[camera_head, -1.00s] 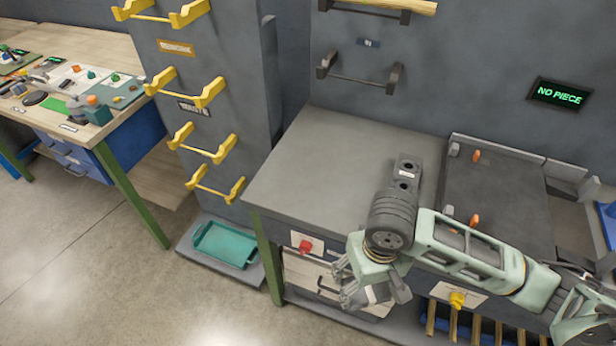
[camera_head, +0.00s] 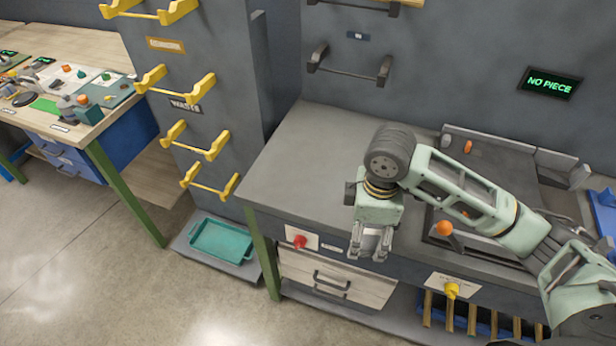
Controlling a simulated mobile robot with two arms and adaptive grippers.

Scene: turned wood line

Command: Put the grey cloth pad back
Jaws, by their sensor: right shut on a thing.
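My right gripper (camera_head: 369,246) points down just in front of the front edge of the grey bench (camera_head: 290,165), above the pale drawer fronts (camera_head: 335,283). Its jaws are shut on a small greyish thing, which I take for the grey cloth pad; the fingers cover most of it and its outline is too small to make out. No other grey pad shows clearly. My left gripper is not in view.
A red knob (camera_head: 299,242) and a yellow knob (camera_head: 452,290) stick out of the bench front. A dark recessed bed with orange knobs (camera_head: 444,228) lies right, partly behind my arm. A teal tray (camera_head: 222,241) sits low at left. The left bench top is clear.

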